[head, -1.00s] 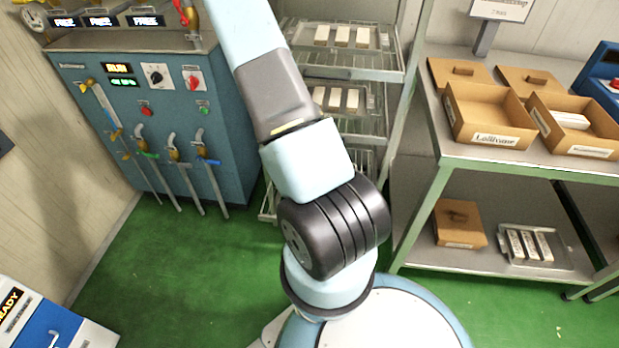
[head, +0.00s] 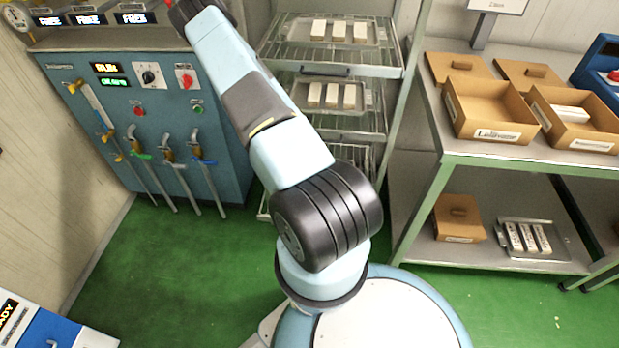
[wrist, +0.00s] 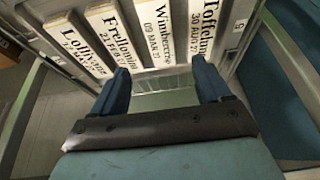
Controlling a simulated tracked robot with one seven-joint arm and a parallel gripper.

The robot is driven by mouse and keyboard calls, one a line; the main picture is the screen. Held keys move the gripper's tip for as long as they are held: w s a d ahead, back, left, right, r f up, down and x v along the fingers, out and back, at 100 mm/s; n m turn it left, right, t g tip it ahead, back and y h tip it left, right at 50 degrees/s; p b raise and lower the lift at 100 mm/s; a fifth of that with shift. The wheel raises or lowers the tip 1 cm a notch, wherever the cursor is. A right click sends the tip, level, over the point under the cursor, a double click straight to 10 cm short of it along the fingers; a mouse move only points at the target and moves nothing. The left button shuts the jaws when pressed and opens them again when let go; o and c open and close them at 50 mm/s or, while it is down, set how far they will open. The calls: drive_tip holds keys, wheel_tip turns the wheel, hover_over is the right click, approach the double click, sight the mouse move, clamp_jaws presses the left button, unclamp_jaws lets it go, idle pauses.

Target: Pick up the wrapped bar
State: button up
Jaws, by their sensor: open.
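In the wrist view several white bars with black print lie side by side. They read roughly "Lollivane" (wrist: 76,45), "Frulloming" (wrist: 113,35), "Winterzeste" (wrist: 162,30) and "Toffelun" (wrist: 206,32), with dates below. I cannot tell which is the wrapped bar. My gripper (wrist: 162,75) is open and empty, its two blue fingers apart. The fingers point towards the near ends of the bars, with "Winterzeste" roughly ahead of the gap. I cannot tell whether they touch anything. In the head view my arm reaches to the upper left and the fingers do not show.
A wire rack (head: 330,71) holds trays of white bars. A steel table (head: 420,115) carries open cardboard boxes, one (head: 490,108) empty and one (head: 572,118) holding a white bar. Below lies a tray (head: 548,252) with bars. A blue machine (head: 155,120) with levers stands left.

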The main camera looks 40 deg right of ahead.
drive_tip(key=shift+x, duration=5.1)
drive_tip(key=shift+a, duration=0.15)
drive_tip(key=shift+c, duration=0.2)
drive_tip(key=c, duration=1.2)
